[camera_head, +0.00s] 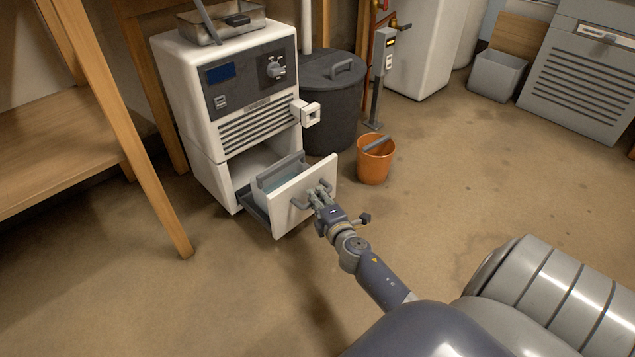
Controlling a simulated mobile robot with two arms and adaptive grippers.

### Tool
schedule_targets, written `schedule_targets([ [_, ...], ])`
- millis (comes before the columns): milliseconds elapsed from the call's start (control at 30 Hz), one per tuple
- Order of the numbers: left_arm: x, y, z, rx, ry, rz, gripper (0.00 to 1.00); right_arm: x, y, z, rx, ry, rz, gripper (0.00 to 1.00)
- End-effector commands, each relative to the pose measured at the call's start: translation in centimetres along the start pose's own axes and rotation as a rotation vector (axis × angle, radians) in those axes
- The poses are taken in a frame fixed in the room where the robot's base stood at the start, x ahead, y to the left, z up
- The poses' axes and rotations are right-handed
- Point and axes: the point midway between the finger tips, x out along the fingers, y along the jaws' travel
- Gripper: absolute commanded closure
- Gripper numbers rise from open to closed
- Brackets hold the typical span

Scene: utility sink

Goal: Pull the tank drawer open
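The tank drawer (291,210) has a white front and stands pulled out of the lower part of a white machine (178,95). A grey tank with bluish contents (284,178) shows behind the front. The drawer handle (299,205) is a grey bar on the front. My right gripper (316,195) is at the handle, with its fingers closed around the bar; the fingertips are small and partly hidden. My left gripper is not in view.
An orange bucket (375,162) stands right of the drawer, and a dark lidded bin (335,112) stands behind it. A wooden table (60,163) with a slanted leg is on the left. The floor in front of the drawer is clear except for my arm.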

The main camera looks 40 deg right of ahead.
Motion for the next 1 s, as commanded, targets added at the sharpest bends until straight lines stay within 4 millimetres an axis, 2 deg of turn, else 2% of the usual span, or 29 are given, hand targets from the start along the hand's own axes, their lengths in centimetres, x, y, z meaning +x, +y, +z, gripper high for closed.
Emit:
schedule_targets([
  [33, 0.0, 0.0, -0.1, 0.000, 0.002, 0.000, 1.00, 0.0, -0.1, 0.1, 0.000, -0.003, -0.002, 0.77],
  [100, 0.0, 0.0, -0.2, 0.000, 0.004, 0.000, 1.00, 0.0, -0.1, 0.1, 0.000, -0.003, -0.001, 0.67],
  [467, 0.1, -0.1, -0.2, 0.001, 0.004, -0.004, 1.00, -0.3, -0.1, 0.0, -0.001, -0.001, -0.001, 0.67],
  [567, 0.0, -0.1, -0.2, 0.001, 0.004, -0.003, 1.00, -1.2, -0.1, 0.0, -0.001, -0.001, -0.002, 0.67],
  [900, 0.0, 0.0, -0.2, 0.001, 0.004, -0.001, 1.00, -6.2, -0.2, 0.1, 0.001, -0.002, -0.003, 0.67],
  [1000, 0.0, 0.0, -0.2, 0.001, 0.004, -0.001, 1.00, -7.1, -0.2, 0.1, 0.000, -0.002, -0.003, 0.67],
])
